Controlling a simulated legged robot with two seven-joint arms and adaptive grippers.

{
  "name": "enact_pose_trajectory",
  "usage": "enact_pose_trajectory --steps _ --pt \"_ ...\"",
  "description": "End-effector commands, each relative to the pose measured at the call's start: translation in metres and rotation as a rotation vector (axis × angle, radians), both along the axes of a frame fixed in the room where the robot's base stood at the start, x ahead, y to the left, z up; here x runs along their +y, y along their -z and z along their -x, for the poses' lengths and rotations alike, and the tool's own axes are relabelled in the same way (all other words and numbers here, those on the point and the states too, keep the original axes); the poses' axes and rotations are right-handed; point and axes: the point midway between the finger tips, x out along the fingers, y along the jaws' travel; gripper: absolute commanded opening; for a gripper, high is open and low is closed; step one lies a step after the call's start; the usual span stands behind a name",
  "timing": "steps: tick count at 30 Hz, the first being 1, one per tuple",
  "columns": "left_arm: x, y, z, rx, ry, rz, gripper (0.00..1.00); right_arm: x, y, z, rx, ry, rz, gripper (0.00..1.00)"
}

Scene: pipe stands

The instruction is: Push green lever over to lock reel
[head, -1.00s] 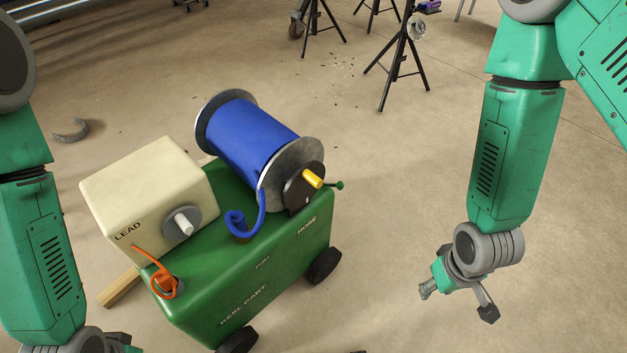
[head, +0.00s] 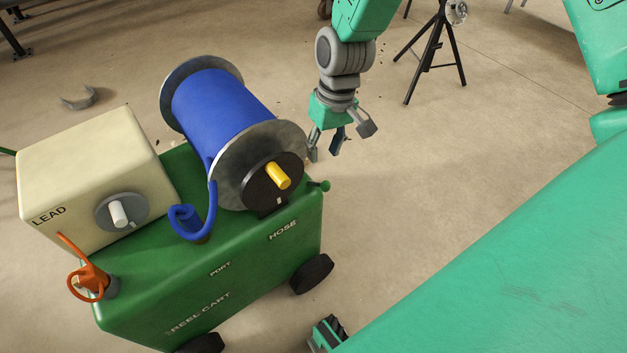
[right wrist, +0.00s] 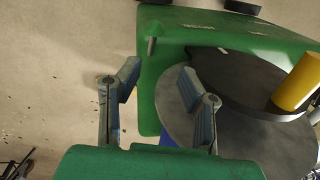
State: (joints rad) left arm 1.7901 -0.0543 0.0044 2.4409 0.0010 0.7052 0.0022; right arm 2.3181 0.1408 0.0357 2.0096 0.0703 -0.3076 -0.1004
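The green lever (head: 320,186) is a short stalk with a round knob, at the right end of the cart beside the reel's hub. A short stub in the right wrist view (right wrist: 152,45), ahead of the fingers, appears to be this lever. The blue reel (head: 225,115) has grey flanges and sits on the green cart (head: 255,280). My right gripper (head: 340,146) points down just behind and above the lever, open and empty. In the right wrist view its fingers (right wrist: 160,78) are spread, with the right finger in front of the reel's flange.
A cream LEAD box (head: 90,175) with a white knob stands left of the reel. An orange fitting (head: 92,280) sits at the cart's front left corner. A black tripod (head: 433,55) stands behind. The floor right of the cart is clear.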

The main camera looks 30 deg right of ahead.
Motion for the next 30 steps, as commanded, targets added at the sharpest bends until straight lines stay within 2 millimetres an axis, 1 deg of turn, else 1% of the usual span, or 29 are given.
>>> enact_pose_trajectory --steps 1,6,10,15,21,29,30 --pt "0.0 0.007 0.0 0.0 0.0 0.0 0.4 -0.001 0.016 0.001 0.004 0.001 -0.003 0.34" --pt "0.0 0.023 0.0 0.0 0.0 0.0 0.4 0.0 0.056 0.001 0.004 0.004 -0.01 0.34" --pt "0.0 0.033 0.0 0.001 0.001 0.0 0.4 0.004 0.082 0.001 0.004 0.003 -0.011 0.34" --pt "-0.001 0.043 0.0 0.001 0.001 0.001 0.4 0.01 0.105 0.0 0.002 0.002 -0.006 0.34" --pt "0.0 0.046 0.0 0.001 0.0 0.0 0.4 0.014 0.115 0.0 0.001 0.002 -0.003 0.34" --pt "0.0 0.046 0.0 0.001 0.0 0.0 0.4 0.011 0.117 0.0 0.001 0.003 -0.009 0.34" --pt "0.0 0.046 0.0 0.001 0.0 0.0 0.4 0.01 0.117 0.0 0.001 0.003 -0.009 0.27"
